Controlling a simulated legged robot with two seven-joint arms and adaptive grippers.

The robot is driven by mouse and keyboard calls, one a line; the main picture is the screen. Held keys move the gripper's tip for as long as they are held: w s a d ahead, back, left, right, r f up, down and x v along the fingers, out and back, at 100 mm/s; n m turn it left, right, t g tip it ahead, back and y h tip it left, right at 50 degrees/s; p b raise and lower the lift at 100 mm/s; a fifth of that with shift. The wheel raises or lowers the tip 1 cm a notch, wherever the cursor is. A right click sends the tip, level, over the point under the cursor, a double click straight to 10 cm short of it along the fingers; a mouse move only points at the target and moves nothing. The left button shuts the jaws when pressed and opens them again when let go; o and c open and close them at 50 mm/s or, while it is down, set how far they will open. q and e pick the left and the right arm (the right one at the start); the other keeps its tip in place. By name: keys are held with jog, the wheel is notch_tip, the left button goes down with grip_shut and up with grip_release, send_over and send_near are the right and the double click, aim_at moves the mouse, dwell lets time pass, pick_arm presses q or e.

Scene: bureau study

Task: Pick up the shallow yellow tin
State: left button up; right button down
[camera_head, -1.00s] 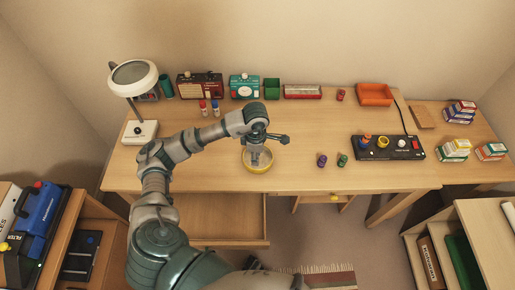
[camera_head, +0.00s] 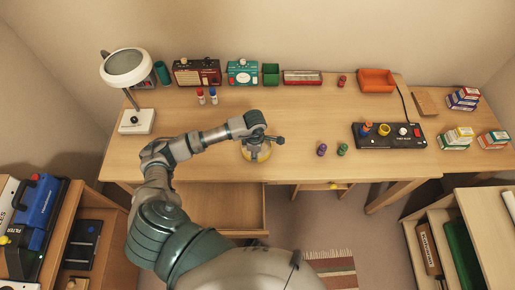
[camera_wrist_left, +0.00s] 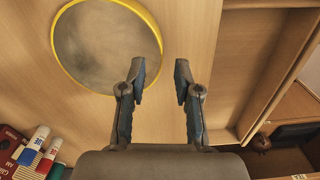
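The shallow yellow tin (camera_head: 257,159) sits on the desk near its front edge, partly covered by my left gripper in the head view. In the left wrist view the tin (camera_wrist_left: 160,38) shows as a round grey dish with a yellow rim, at upper left. My left gripper (camera_head: 258,149) is over the tin in the head view. My right gripper is not in view.
An open drawer (camera_head: 222,208) juts out below the desk's front edge. Red and blue markers (camera_head: 207,97) and a lamp (camera_head: 130,75) stand to the left. Bare desk lies between.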

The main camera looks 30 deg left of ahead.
pick_arm(q)
jog(key=f, duration=0.4)
jog(key=shift+a+f, duration=0.15)
jog(key=shift+a, duration=0.25)
jog(key=shift+d+f, duration=0.1)
jog(key=shift+f, duration=0.35)
jog(key=shift+d+r, duration=0.1)
jog(key=shift+d, duration=0.25)
jog(key=c, duration=0.4)
grip_shut()
jog(key=shift+a, duration=0.3)
